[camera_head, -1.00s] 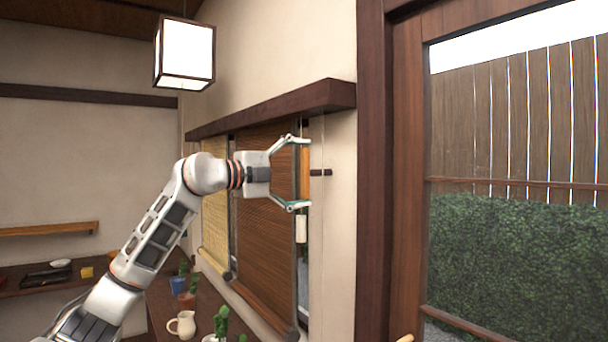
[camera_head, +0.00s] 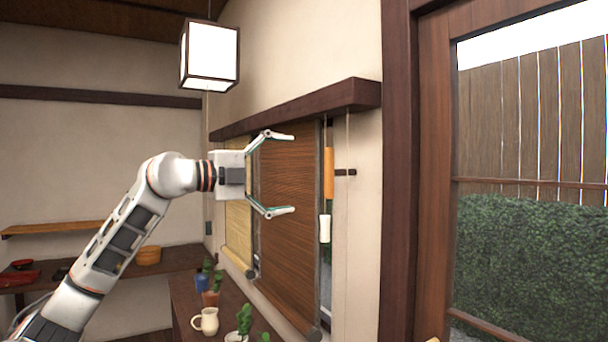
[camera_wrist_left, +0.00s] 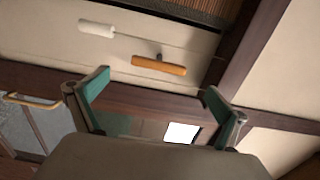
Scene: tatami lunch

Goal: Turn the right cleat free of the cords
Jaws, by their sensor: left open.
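The right cleat (camera_head: 328,174) is an orange-brown wooden bar on a dark stem, standing out from the wall right of the brown blind. It stands upright in the head view and lies across the wrist view (camera_wrist_left: 159,65). A white cord pull (camera_head: 325,229) hangs just below it, also seen in the wrist view (camera_wrist_left: 97,28). A thin cord runs from the pull up beside the cleat; I cannot tell whether cords wrap the cleat. My left gripper (camera_head: 287,174) is open and empty, its fingers toward the cleat but apart from it. My right gripper is out of view.
The brown slatted blind (camera_head: 287,220) and a wooden head rail (camera_head: 300,108) lie beside the gripper. A shelf below holds a cream jug (camera_head: 205,321) and potted cacti (camera_head: 244,318). A lantern (camera_head: 210,55) hangs at upper left. A door frame (camera_head: 398,180) stands right.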

